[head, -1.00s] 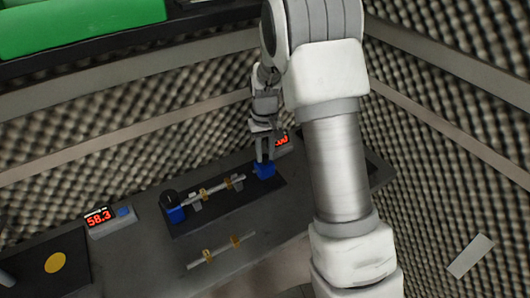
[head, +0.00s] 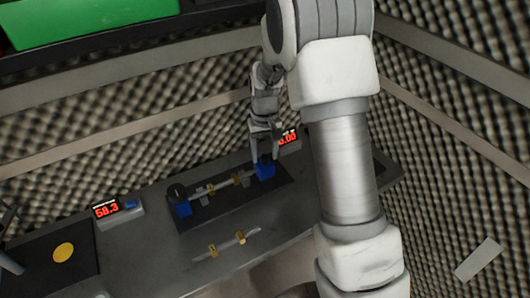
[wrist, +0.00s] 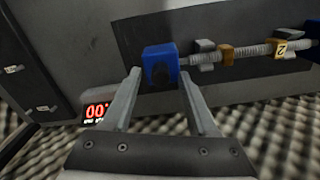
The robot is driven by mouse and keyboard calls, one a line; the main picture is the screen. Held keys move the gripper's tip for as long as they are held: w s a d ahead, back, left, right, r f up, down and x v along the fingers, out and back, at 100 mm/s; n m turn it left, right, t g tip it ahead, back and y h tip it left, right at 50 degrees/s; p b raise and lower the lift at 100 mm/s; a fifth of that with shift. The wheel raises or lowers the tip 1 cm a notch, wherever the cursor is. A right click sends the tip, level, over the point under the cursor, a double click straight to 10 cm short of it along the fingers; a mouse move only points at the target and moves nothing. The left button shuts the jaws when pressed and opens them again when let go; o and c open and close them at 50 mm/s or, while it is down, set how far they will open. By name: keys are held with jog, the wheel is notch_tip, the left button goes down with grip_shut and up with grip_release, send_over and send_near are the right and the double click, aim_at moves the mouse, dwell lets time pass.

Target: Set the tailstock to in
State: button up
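The tailstock appears to be the blue block (head: 265,169) at the right end of the dark fixture plate (head: 228,213). A metal rod (wrist: 255,50) with brass-coloured rings reaches up to the block's side, on grey supports. My gripper (head: 264,157) is at the block. In the wrist view the two fingers of my gripper (wrist: 160,74) are spread apart, one to each side of the block, with nothing clamped; whether a tip touches is unclear.
A second blue block (head: 182,207) with a black part stands at the plate's left end. A loose rod with brass rings (head: 233,242) lies in front. Red displays (head: 107,210) stand left and right (head: 288,138); the right one seems to read zero. Foam walls enclose the bench.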

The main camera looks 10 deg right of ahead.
aim_at(265, 156)
jog(key=shift+r, duration=0.15)
notch_tip(265, 156, up, 7)
jog(key=shift+r, duration=0.15)
dwell(0.7)
